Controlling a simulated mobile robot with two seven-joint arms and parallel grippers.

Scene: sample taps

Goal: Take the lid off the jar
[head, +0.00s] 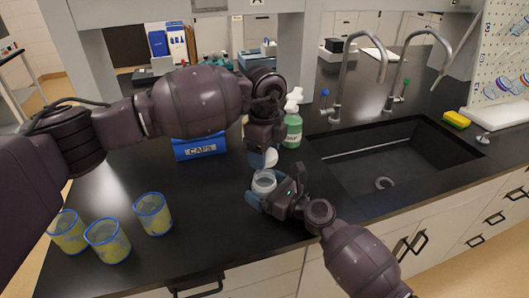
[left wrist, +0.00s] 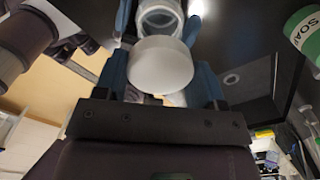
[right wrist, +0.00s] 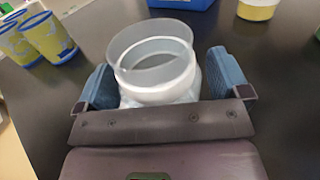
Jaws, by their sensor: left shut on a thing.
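The clear, open-topped jar (head: 264,183) is between the fingers of my right gripper (head: 274,190) near the counter's front. In the right wrist view, the blue fingers flank the jar (right wrist: 155,70) on both sides and appear to touch its lower body. The white round lid (head: 270,157) is apart from the jar, just above and behind it. My left gripper (head: 264,140) is shut on the lid; in the left wrist view the lid (left wrist: 160,65) sits between its blue fingers, with the jar's mouth beyond it.
A blue box labelled CAPS (head: 200,149) stands behind, left of the jar. A green soap bottle (head: 292,130) is close behind the left gripper. Yellow cups with blue rims (head: 108,241) stand at front left. A dark sink (head: 400,155) with taps lies to the right.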

